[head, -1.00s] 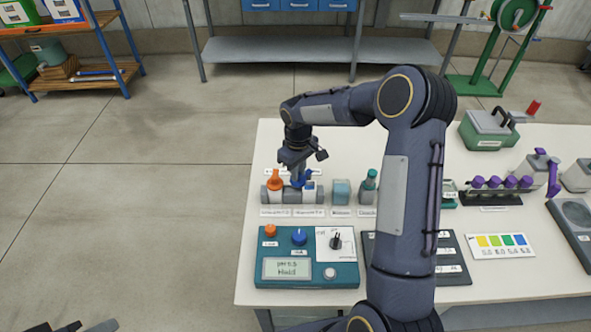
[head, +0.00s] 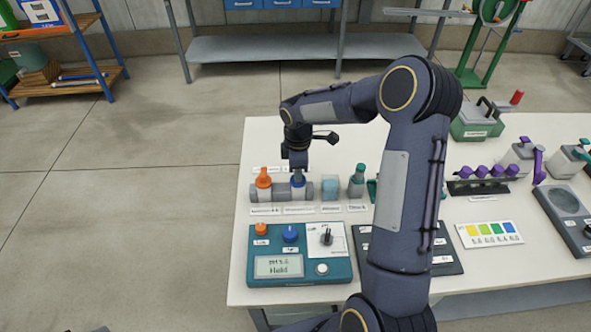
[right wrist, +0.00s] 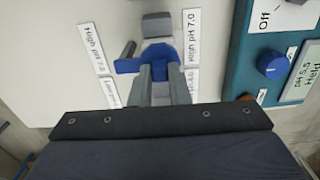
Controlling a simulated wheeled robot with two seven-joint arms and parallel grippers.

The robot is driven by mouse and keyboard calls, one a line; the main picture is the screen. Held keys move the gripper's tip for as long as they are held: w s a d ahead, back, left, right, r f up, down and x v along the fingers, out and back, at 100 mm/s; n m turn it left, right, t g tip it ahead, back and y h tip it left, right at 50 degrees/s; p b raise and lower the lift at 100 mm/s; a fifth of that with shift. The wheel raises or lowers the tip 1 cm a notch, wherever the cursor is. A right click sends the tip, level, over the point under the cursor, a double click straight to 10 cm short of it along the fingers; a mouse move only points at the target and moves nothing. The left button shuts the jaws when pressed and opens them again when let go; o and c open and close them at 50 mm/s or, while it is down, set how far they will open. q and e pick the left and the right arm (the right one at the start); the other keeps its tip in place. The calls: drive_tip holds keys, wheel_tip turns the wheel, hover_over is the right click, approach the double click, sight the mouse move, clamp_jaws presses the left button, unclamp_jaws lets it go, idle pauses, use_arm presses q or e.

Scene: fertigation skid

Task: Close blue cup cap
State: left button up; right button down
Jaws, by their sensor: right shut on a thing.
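The blue cup cap (head: 298,181) is at the small grey cup holder (head: 283,193), just right of the orange-capped cup (head: 264,178). My right gripper (head: 298,170) points down over the blue cap and is shut on it. In the right wrist view, the fingers (right wrist: 163,88) straddle the blue cap (right wrist: 157,52), with blue showing between and beyond them. The fingers hide part of the cap, so how it sits on its cup cannot be told. Only a sliver at the bottom left edge of the head view may be my left gripper.
A teal meter box (head: 300,255) with a blue knob and display stands in front of the holder. A pale blue block (head: 330,187) and a teal-capped bottle (head: 357,181) stand to its right. Labels lie before them. The table's left edge is close by.

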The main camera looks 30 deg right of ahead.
drive_tip(key=shift+d, duration=0.1)
idle(0.3)
drive_tip(key=c, duration=1.4)
unclamp_jaws()
drive_tip(key=shift+o, duration=0.2)
drive_tip(key=shift+r, duration=0.1)
wheel_tip(320, 180, up, 7)
drive_tip(key=shift+b, duration=0.35)
drive_tip(key=shift+r, duration=0.35)
